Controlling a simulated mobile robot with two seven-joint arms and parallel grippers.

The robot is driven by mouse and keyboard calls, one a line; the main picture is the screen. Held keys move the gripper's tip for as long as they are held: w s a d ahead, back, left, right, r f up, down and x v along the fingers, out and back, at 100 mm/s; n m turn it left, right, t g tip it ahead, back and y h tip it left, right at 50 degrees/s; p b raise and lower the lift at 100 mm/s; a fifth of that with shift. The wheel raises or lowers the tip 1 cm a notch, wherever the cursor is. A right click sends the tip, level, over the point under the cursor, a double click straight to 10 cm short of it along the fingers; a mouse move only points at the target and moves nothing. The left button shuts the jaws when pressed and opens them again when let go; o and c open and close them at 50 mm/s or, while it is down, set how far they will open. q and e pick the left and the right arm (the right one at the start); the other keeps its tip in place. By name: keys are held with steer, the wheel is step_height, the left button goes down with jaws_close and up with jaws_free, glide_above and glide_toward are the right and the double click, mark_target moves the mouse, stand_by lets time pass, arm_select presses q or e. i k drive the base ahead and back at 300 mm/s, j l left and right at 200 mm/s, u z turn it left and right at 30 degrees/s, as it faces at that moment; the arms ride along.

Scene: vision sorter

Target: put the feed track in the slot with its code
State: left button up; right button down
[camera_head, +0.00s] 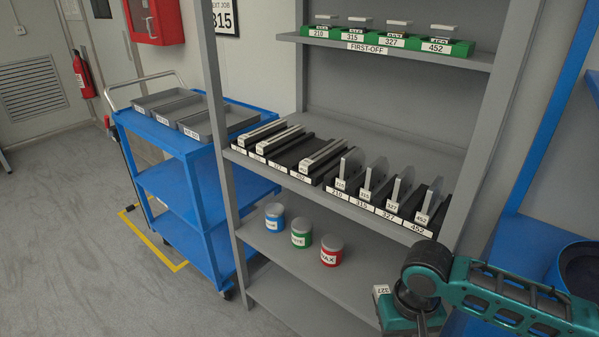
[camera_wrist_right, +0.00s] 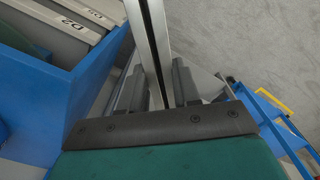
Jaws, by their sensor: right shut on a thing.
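My right gripper (camera_wrist_right: 157,88) is shut on a long, pale metal feed track (camera_wrist_right: 152,38), which stretches away from between its dark fingers. In the head view a white tag (camera_head: 382,290) that seems to read 327, upside down, shows beside my right wrist at the lower right; most of the track is hidden there. On the middle shelf (camera_head: 375,133), the left row has several black slots with code labels. Feed tracks lie in the first (camera_head: 260,132), second (camera_head: 280,139) and fourth (camera_head: 322,154). The third slot (camera_head: 293,152), its label apparently 327, looks empty. My left gripper is not in view.
Upright grey plates (camera_head: 352,165) stand in the coded slots to the right. Green first-off bins (camera_head: 390,40) sit on the shelf above, cans (camera_head: 302,232) below. A blue cart (camera_head: 186,143) with grey trays stands left. A grey shelf post (camera_head: 490,120) rises near my right arm.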

mark_target(302, 152)
steer(key=i+j+z, duration=0.1)
steer(key=j, duration=0.25)
steer(key=i+j+z, duration=0.1)
steer(key=j, duration=0.25)
steer(key=i+j+z, duration=0.1)
steer(key=i+j, duration=0.15)
steer(key=i+j+z, duration=0.1)
steer(key=j, duration=0.4)
